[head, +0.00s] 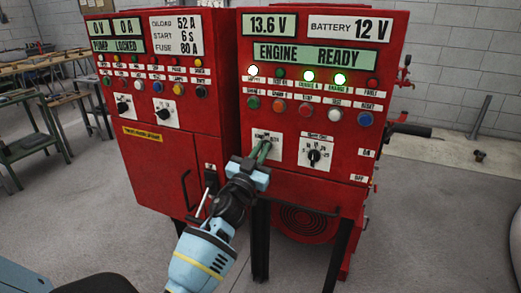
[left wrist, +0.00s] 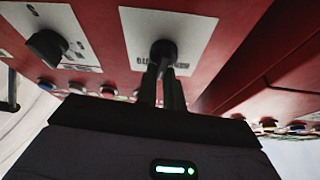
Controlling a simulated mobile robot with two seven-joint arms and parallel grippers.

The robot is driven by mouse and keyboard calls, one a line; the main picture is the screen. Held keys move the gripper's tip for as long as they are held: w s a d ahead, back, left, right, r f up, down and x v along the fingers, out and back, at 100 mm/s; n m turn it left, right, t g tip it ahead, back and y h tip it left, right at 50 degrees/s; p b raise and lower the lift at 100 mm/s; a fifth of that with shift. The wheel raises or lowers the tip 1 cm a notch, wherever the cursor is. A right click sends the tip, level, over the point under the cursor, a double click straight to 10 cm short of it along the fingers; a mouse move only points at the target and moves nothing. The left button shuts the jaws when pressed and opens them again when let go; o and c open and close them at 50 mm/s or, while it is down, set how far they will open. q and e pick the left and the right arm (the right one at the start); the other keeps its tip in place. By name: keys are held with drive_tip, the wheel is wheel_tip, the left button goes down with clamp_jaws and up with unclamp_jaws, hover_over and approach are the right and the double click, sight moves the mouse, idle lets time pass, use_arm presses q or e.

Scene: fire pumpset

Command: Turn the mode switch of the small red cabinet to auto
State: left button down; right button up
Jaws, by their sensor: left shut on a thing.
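The red cabinet on the right (head: 225,140) stands on black legs and shows "ENGINE READY". Its mode switch has a white plate (head: 276,136) low on the left of the front. My left gripper (head: 262,152) reaches up to this plate with its narrow green fingers. In the left wrist view, the fingers (left wrist: 163,85) are shut on the dark switch knob (left wrist: 163,48), in front of the white plate (left wrist: 200,20). The fingers partly cover the knob and its lettering, so I cannot tell which way it points. My right gripper is not in view.
A second rotary knob (head: 314,155) sits right of the mode switch; it also shows in the left wrist view (left wrist: 47,46). Lit lamps and push buttons (head: 305,108) are above. Another red cabinet (head: 150,170) stands left. Benches (head: 35,130) are at far left.

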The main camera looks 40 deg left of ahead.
use_arm(q)
drive_tip(key=m+h+p, duration=0.1)
drive_tip(key=m+h, duration=0.1)
drive_tip(key=m, duration=0.3)
drive_tip(key=m+h+p, duration=0.2)
drive_tip(key=m, duration=0.2)
drive_tip(key=shift+d+m+g+h, duration=0.15)
drive_tip(key=shift+m+g+h, duration=0.15)
drive_tip(key=shift+m+g, duration=0.1)
drive_tip(key=shift+p, duration=0.35)
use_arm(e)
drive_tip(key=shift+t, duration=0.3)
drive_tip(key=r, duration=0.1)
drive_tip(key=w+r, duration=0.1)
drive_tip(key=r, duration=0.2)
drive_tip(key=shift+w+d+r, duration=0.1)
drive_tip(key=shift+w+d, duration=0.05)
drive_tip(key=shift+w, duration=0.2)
use_arm(q)
drive_tip(key=shift+f+m, duration=0.1)
drive_tip(key=shift+m, duration=0.3)
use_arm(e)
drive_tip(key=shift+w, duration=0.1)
use_arm(q)
drive_tip(key=c, duration=1.5)
unclamp_jaws()
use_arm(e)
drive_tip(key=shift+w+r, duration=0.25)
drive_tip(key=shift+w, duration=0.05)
